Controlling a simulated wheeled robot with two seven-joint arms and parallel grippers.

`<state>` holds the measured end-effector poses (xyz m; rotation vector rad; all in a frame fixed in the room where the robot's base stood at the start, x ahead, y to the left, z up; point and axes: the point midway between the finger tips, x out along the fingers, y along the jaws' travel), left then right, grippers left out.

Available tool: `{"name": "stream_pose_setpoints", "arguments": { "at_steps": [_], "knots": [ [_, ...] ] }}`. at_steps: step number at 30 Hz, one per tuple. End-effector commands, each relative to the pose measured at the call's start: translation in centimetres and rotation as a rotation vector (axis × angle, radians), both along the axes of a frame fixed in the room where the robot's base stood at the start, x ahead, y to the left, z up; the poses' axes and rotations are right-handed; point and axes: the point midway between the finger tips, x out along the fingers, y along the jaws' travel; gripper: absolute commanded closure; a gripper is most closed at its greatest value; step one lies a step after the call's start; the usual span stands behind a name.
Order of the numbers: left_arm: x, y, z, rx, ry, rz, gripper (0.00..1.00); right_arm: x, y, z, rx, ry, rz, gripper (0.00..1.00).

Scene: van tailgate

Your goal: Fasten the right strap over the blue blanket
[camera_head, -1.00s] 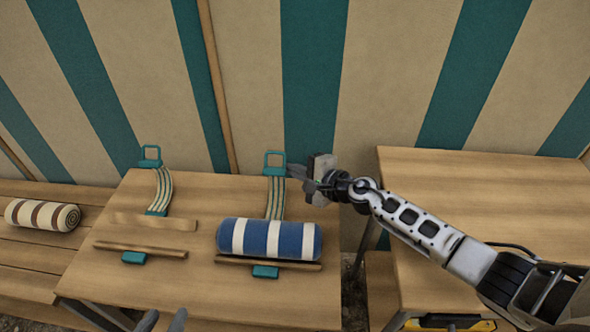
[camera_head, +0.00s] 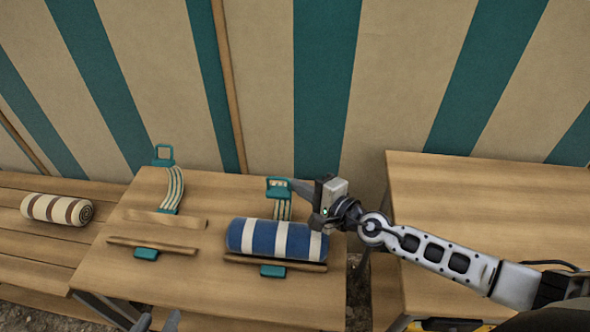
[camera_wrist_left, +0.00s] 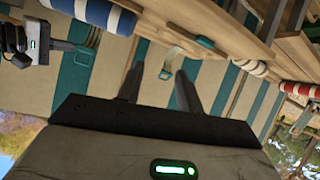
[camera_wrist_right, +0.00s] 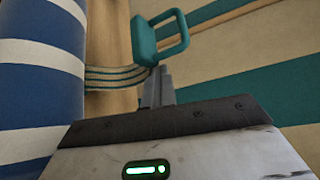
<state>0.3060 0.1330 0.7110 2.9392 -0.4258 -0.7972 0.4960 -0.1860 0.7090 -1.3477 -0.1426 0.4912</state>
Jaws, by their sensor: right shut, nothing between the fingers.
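The blue blanket (camera_head: 273,239), a blue and white striped roll, lies against a wooden bar on the table; it fills the left of the right wrist view (camera_wrist_right: 42,85). The right strap (camera_head: 283,211) rises behind it, cream and green striped, with a teal buckle (camera_head: 279,186) at its upper end. A teal catch (camera_head: 272,271) sits in front of the bar. My right gripper (camera_head: 298,187) is shut and empty, its fingertips close against the buckle; contact is unclear. My left gripper (camera_wrist_left: 157,88) is open and empty, low at the table's front edge in the head view (camera_head: 158,322).
The left strap (camera_head: 171,190), its bar and catch (camera_head: 146,254) are on the table's left half, with no blanket there. A brown striped roll (camera_head: 57,209) lies on the left bench. A wooden table (camera_head: 480,200) stands at right. A striped fabric wall stands behind.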

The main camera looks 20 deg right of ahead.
Motion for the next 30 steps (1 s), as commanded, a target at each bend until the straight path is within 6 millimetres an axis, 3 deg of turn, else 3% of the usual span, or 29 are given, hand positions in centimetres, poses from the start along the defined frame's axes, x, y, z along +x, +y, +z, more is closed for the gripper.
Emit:
{"name": "stream_pose_setpoints", "arguments": {
  "at_steps": [3,15,30],
  "knots": [
    [0.0,0.0,0.7,-0.003,0.006,0.002,0.64,-1.6,0.8,-0.1,0.001,0.011,0.005,1.0],
    [-0.2,0.0,0.2,-0.004,0.03,0.005,0.64,-4.7,2.5,-1.5,-0.002,0.02,0.008,1.0],
    [-0.1,0.1,0.1,-0.003,0.031,0.006,0.64,-5.8,3.0,-2.1,-0.003,0.022,0.009,1.0]
  ]
}}
